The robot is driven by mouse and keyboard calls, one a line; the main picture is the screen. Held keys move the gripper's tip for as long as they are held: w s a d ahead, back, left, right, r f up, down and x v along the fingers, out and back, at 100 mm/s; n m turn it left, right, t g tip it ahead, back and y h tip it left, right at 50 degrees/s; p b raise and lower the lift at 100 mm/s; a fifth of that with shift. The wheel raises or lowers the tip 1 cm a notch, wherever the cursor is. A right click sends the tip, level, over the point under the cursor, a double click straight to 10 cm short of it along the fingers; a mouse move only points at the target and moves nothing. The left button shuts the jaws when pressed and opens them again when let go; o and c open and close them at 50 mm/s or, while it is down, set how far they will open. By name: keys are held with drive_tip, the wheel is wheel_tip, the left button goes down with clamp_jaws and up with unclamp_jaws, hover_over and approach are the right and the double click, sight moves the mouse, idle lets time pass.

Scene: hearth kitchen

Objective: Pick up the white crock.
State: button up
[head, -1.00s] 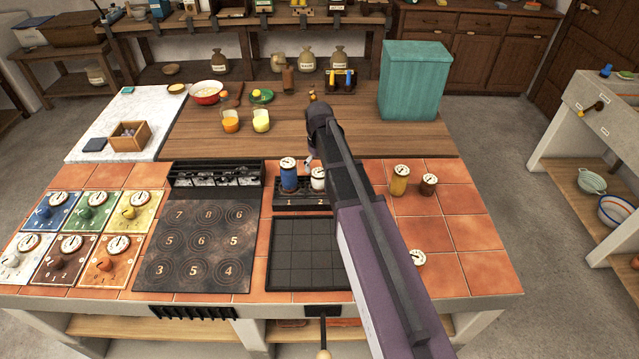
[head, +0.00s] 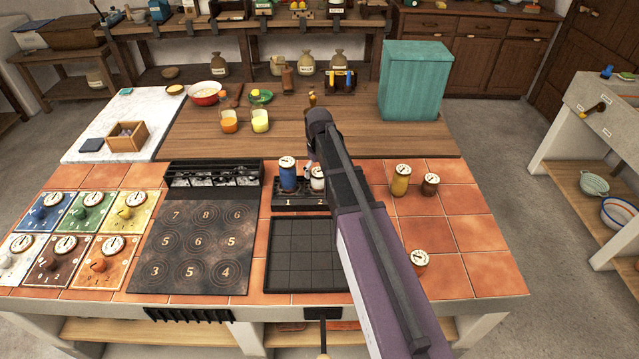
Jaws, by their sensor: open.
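The white crock (head: 318,180) has a round dial-like lid and stands upright at the place marked 2 on a black stand (head: 296,202). My arm hides its right side. A taller blue crock (head: 288,177) stands just left of it, at the place marked 1. My gripper (head: 309,163) points down at or just above the white crock, largely hidden by my own arm. It is open, with nothing seen in it. Whether its fingers are around or beside the crock, or touch it, I cannot tell.
A yellow crock (head: 400,182) and a brown crock (head: 430,185) stand on the tiles to the right; another lidded crock (head: 418,262) is nearer. A black gridded tray (head: 300,262) lies in front of the stand. A teal box (head: 415,80) stands behind on the wooden top.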

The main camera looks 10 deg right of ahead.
drive_tip(key=shift+f+b, duration=0.9)
drive_tip(key=shift+f, duration=0.3)
drive_tip(key=c, duration=1.2)
drive_tip(key=shift+r, duration=0.15)
wheel_tip(320, 180, up, 3)
drive_tip(key=p, duration=0.3)
drive_tip(key=s+d+r+p, duration=0.1)
drive_tip(key=s+d+p, duration=0.1)
drive_tip(key=s, duration=1.3)
drive_tip(key=shift+s+d+r, duration=0.35)
drive_tip(key=shift+d, duration=0.2)
